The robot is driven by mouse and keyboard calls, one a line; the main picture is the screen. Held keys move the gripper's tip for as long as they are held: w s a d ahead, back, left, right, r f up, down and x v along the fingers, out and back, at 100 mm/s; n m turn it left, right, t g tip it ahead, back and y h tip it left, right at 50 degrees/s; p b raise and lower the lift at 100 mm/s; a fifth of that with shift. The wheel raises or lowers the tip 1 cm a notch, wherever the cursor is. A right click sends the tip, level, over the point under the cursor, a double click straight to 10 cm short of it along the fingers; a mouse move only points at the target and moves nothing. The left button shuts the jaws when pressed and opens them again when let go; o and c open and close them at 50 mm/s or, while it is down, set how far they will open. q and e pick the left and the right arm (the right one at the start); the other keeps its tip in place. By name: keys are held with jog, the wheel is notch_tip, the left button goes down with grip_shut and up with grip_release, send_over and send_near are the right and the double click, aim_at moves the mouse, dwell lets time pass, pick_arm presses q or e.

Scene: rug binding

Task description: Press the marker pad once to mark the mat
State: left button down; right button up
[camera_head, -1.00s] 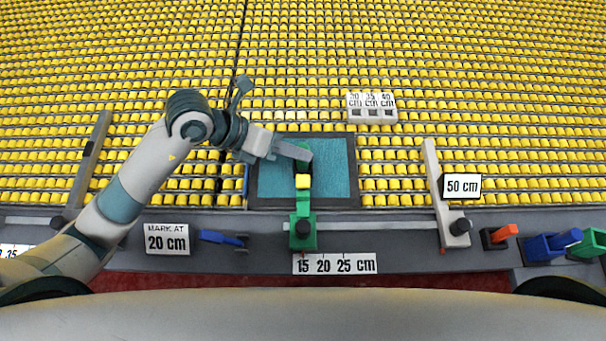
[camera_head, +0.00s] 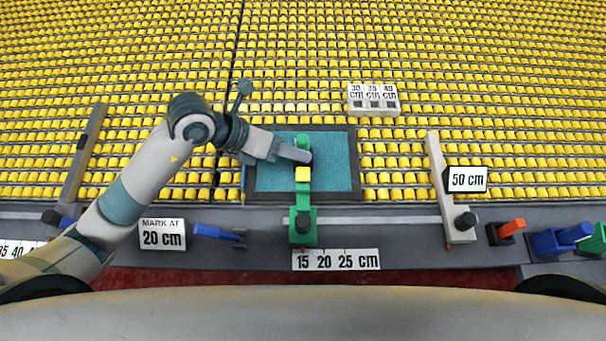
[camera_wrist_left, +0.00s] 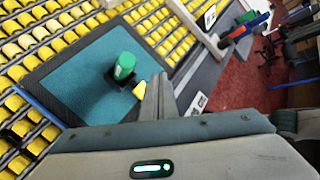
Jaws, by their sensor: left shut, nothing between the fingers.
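The teal mat (camera_head: 335,170) with a dark border lies flat on the yellow-studded surface. A green marker device (camera_head: 302,222) stands at the mat's near edge, and its arm reaches over the mat with a yellow block (camera_head: 302,174) and a green cap (camera_head: 302,141) at the far end. In the left wrist view the green cap (camera_wrist_left: 123,66) stands on a dark base above the mat (camera_wrist_left: 85,75), with the yellow block (camera_wrist_left: 140,90) beside it. My left gripper (camera_head: 306,157) is shut and empty, its tip between cap and yellow block in the head view. Contact cannot be told. My right gripper is out of view.
A "MARK AT 20 cm" sign (camera_head: 162,234) and a blue tool (camera_head: 218,233) are left of the device. A 15-20-25 cm scale (camera_head: 337,260) lies in front. A grey stop with a "50 cm" sign (camera_head: 467,179) stands right. A white block of cm labels (camera_head: 374,100) is behind.

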aim_at(297, 174)
pick_arm(q)
jog(key=shift+f+b, duration=1.4)
jog(key=shift+f, duration=0.95)
jog(key=shift+f, duration=0.15)
jog(key=shift+f+b, duration=0.25)
jog(key=shift+b, duration=0.05)
jog(key=shift+f+b, duration=0.55)
jog(key=shift+f, duration=0.2)
dwell(1.2)
jog(key=shift+r, duration=0.1)
dwell(0.3)
jog(key=shift+r+p, duration=0.9)
jog(key=shift+r, duration=0.2)
jog(key=shift+r+p, duration=1.95)
jog(key=shift+r, duration=0.55)
